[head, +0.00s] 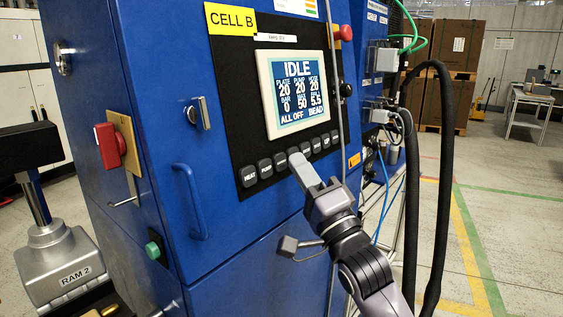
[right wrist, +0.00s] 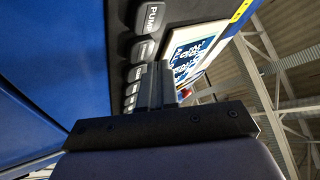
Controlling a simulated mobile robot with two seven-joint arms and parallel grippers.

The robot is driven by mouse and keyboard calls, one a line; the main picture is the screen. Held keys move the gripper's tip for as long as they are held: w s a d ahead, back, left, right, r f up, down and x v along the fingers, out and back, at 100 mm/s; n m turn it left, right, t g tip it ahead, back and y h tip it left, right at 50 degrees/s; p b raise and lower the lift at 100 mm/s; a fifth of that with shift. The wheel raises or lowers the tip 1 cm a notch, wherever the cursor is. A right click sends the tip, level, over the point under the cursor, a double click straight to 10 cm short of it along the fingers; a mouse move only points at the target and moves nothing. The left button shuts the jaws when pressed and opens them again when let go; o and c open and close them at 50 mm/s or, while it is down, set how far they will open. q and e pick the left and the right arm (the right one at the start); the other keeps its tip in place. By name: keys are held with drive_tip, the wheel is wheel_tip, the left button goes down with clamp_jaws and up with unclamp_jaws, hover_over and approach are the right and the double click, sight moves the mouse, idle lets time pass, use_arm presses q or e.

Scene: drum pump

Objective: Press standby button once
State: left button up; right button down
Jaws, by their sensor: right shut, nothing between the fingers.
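A row of dark buttons runs under the screen on the blue cabinet. The HEAT button (head: 249,176) is at its left end and the PUMP button (head: 265,168) is beside it; PUMP also shows in the right wrist view (right wrist: 151,17). No standby label is readable. My right gripper (head: 297,158) is shut and empty, its tips at the middle of the row, covering part of it. In the right wrist view its fingers (right wrist: 157,70) reach the row past PUMP; contact cannot be told. The screen (head: 296,90) reads IDLE and ALL OFF. My left gripper is out of view.
A red emergency knob (head: 346,33) sits at the panel's upper right. A blue handle (head: 190,202), a red switch (head: 109,146) and a green button (head: 153,250) are on the cabinet's left. Black hoses (head: 445,170) hang at right, close to my arm. Floor beyond is open.

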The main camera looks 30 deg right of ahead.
drive_tip(key=shift+w, duration=0.1)
idle(0.4)
drive_tip(key=shift+w+a+f, duration=0.1)
drive_tip(key=shift+w+a, duration=0.05)
drive_tip(key=shift+w, duration=0.15)
drive_tip(key=shift+w+a+f, duration=0.1)
drive_tip(key=shift+w+a, duration=0.05)
drive_tip(key=shift+w, duration=0.25)
idle(0.6)
idle(0.4)
drive_tip(key=shift+s+d+r+p, duration=0.1)
drive_tip(key=shift+s+d+p, duration=0.05)
drive_tip(key=shift+s+p, duration=0.2)
drive_tip(key=shift+s+d+r+p, duration=0.1)
drive_tip(key=shift+s+d+p, duration=0.1)
drive_tip(key=shift+s, duration=0.25)
drive_tip(key=s, duration=0.1)
drive_tip(key=s+d+p, duration=0.1)
drive_tip(key=s, duration=0.1)
drive_tip(key=s+r, duration=0.1)
drive_tip(key=shift+s+d+p, duration=0.3)
drive_tip(key=shift+d, duration=0.1)
